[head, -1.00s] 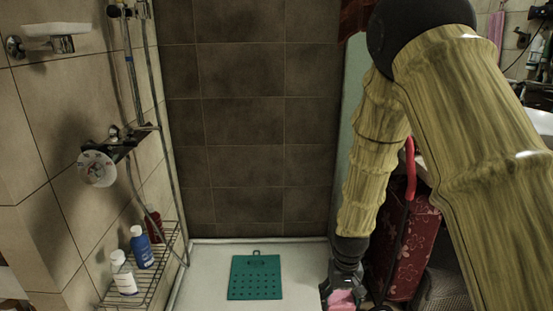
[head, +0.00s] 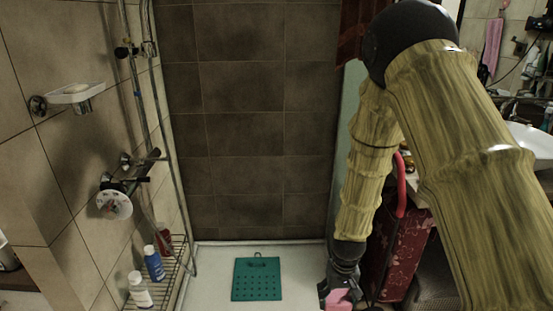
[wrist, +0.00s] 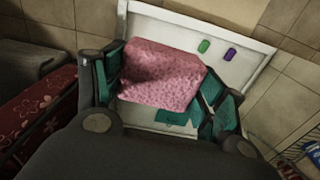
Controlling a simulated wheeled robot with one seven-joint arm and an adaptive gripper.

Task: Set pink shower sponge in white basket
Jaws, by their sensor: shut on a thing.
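The pink shower sponge (wrist: 160,75) is held between the two green-padded fingers of my gripper (wrist: 158,85) in the wrist view. In the head view my gripper (head: 340,290) hangs at the bottom, right of centre, with a bit of the pink sponge (head: 338,298) showing at its lower end. The sponge is above the white shower tray, to the right of the green mat. I cannot make out a white basket in either view; a wire rack (head: 165,279) is on the left wall.
A green mat (head: 257,279) lies on the white shower tray (head: 215,265). A blue bottle (head: 154,263) and a white bottle (head: 139,290) stand in the wire rack. A red flowered case (head: 403,255) is at the right. Small green (wrist: 204,46) and purple (wrist: 230,54) things show in the wrist view.

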